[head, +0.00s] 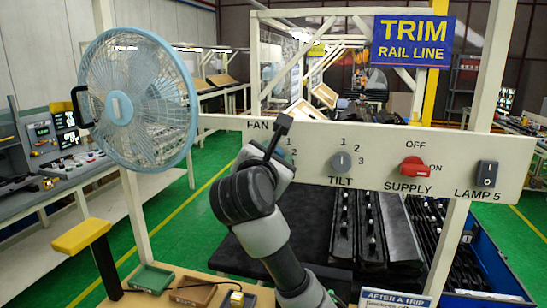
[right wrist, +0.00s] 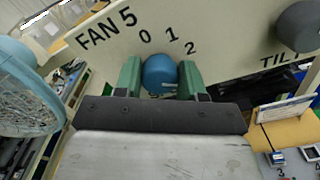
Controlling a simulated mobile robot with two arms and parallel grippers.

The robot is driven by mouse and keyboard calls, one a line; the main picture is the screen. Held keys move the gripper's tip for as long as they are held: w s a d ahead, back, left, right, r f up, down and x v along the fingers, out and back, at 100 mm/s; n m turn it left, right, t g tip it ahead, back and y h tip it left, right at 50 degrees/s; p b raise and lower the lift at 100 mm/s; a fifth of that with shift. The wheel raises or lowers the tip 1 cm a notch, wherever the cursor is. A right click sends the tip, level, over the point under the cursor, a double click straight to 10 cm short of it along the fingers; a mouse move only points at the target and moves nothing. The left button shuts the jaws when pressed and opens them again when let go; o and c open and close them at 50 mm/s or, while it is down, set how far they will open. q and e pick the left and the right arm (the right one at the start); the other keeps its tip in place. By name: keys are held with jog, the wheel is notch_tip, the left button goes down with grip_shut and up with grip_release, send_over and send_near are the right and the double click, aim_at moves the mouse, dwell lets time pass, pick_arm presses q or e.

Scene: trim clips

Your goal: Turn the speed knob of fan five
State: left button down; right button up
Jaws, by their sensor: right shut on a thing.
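The blue speed knob (right wrist: 159,70) sits under the "FAN 5" label on the cream panel (head: 320,170), with 0, 1 and 2 printed around it in the right wrist view. My right gripper (right wrist: 160,82) is shut on it, one green finger on each side. Which number the knob points to I cannot tell. In the head view my right wrist hides most of the knob and part of its label. The light-blue fan (head: 138,98) stands at the left end of the panel. My left gripper is not in view.
Right of the fan knob, the panel carries a grey tilt knob (head: 341,161), a red supply switch (head: 414,167) and a black lamp rocker (head: 487,174). Below are black trays (head: 370,230) and small bins (head: 192,291). A yellow-topped post (head: 82,236) stands at left.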

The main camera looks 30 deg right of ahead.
jog(key=shift+f+n, duration=0.1)
jog(key=shift+n, duration=0.3)
jog(key=shift+n+b, duration=0.45)
jog(key=shift+n, duration=0.05)
jog(key=n, duration=0.3)
jog(key=shift+a+n+p, duration=0.1)
jog(key=shift+n+p, duration=0.2)
jog(key=shift+n, duration=1.2)
jog(key=o, duration=0.9)
jog(key=shift+a, duration=0.1)
